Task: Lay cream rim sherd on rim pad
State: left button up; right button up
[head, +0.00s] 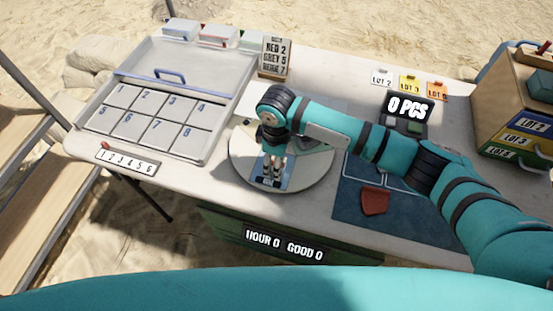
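My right gripper (273,172) reaches in from the right and points down over the pale round plate (314,173). Its fingers are close to a small blue patch with white marks on the plate; they are too small to tell whether they hold anything. I cannot make out a cream rim sherd; it may be hidden at the fingers. A blue mat (347,207) with white outlines lies right of the plate, partly covered by my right arm. I cannot tell which area is the rim pad. A reddish sherd (375,201) lies on the mat. My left gripper is out of view.
A grey tray with numbered compartments (207,113) and a blue handle stands at the left. A number strip (128,162) lies at the front left edge. A scale reading "0 PCS" (407,108) stands behind my arm. A lot drawer box (516,118) stands far right.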

jog(key=o, duration=0.9)
jog(key=shift+f, duration=0.1)
jog(key=shift+c, duration=0.2)
notch_tip(320, 180, up, 12)
